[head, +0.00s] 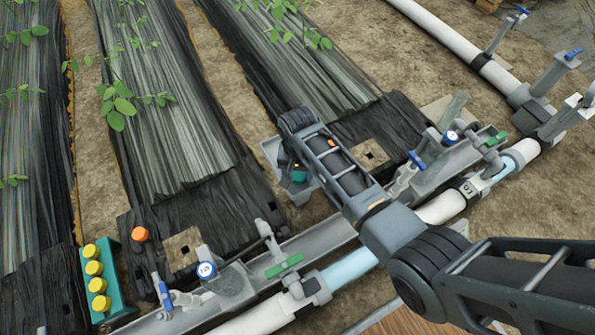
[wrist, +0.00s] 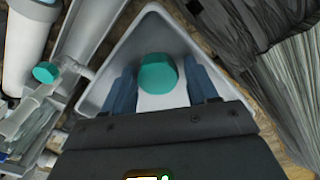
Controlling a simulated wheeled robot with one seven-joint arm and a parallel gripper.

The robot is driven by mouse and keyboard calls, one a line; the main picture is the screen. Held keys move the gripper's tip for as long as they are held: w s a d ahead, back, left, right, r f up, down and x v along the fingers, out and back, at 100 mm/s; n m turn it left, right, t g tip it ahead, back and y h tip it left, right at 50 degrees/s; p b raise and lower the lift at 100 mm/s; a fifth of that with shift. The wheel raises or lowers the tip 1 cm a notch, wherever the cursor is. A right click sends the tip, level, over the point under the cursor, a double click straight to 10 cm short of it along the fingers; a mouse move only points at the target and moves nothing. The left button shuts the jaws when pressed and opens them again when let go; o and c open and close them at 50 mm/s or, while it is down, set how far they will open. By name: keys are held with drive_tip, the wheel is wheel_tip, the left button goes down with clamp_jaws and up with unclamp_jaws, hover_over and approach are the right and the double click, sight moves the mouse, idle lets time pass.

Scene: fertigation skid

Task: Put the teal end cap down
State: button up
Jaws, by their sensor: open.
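The teal end cap (wrist: 158,73) sits in a pale grey tray (wrist: 150,28), between the two blue fingers of my gripper (wrist: 161,88) in the wrist view. A gap shows between the cap and each finger, so the gripper is open around it. In the head view a small part of the teal cap (head: 299,176) shows beside my gripper, low in the grey tray (head: 272,150). My arm hides much of the tray there. Whether the cap rests fully on the tray floor is hard to tell.
A grey channel with pipes and valves (head: 330,238) runs close by the tray. A second teal piece (wrist: 45,72) sits on a fitting at left in the wrist view. A teal rack with yellow caps (head: 108,285) stands at lower left. Black-covered beds (head: 170,130) lie beyond.

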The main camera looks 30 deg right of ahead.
sight(299, 174)
drive_tip(key=shift+s+d+f, duration=0.4)
drive_tip(key=shift+f, duration=0.15)
wheel_tip(299, 174, up, 14)
drive_tip(key=p, duration=0.5)
drive_tip(key=shift+w+a+p, duration=0.2)
drive_tip(key=shift+w+p, duration=0.05)
drive_tip(key=shift+p, duration=0.1)
drive_tip(key=shift+f, duration=0.1)
drive_tip(key=s+f+n+t, duration=0.3)
drive_tip(key=s+t, duration=0.4)
drive_tip(key=s, duration=1.3)
drive_tip(key=s+r+n+t, duration=0.1)
drive_tip(key=s+r+t, duration=0.1)
drive_tip(key=s+r, duration=0.3)
drive_tip(key=s+r+n+t, duration=0.2)
drive_tip(key=s+r, duration=0.3)
drive_tip(key=r, duration=0.8)
drive_tip(key=s+r+n+t, duration=0.1)
drive_tip(key=s+r+t, duration=0.2)
drive_tip(key=s+r, duration=0.3)
wheel_tip(299, 174, up, 4)
drive_tip(key=shift+d+r+t, duration=0.1)
drive_tip(key=shift+d+t, duration=0.3)
drive_tip(key=shift+d, duration=0.05)
